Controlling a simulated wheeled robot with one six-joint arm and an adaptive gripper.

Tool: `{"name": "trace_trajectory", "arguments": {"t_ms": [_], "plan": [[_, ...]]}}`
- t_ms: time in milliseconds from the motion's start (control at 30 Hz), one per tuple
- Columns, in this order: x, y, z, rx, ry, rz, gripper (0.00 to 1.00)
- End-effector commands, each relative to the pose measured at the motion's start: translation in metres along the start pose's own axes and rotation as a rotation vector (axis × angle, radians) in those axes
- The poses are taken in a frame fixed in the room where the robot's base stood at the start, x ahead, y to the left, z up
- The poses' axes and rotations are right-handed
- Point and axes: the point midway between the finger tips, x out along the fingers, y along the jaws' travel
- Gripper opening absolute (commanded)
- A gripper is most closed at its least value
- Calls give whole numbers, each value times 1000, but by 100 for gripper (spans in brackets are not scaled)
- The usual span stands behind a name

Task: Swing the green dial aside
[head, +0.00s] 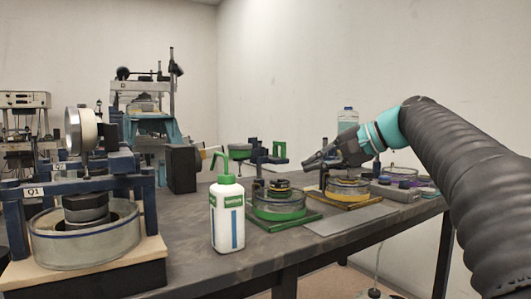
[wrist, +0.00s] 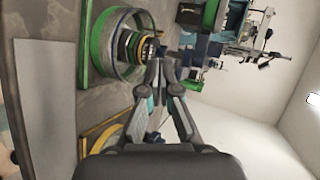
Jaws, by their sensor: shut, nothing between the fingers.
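A round glass dish with a green band (head: 278,210) sits on a green-edged base on the table, with a black and yellow stacked centre (head: 279,186). A dark frame with a small green plate (head: 279,149) stands behind it. I cannot tell which green part is the dial. The green-edged dish (wrist: 93,45) also shows in the wrist view, at upper left of my fingertips. My gripper (head: 306,164) is shut and empty, above and to the right of the green dish in the head view. Its closed fingers (wrist: 164,65) point towards the dish's centre in the wrist view, apparently without touching.
A yellow-edged dish unit (head: 347,191) stands right of the green one, below my arm. A white bottle with a green nozzle (head: 227,215) stands at front left. The Q1 frame (head: 40,191) stands far left. A bare grey plate (head: 350,219) lies in front.

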Motion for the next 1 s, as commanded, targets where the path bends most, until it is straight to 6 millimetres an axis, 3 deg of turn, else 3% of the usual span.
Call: {"name": "trace_trajectory", "arguments": {"t_ms": [33,200,433,1000], "plan": [[-2,-9,-11,6,-17,-36,0],[-10,-32,-27,12,-66,-122,0],[-4,-40,-29,11,-86,-149,0],[93,-57,-20,10,-84,-147,0]]}}
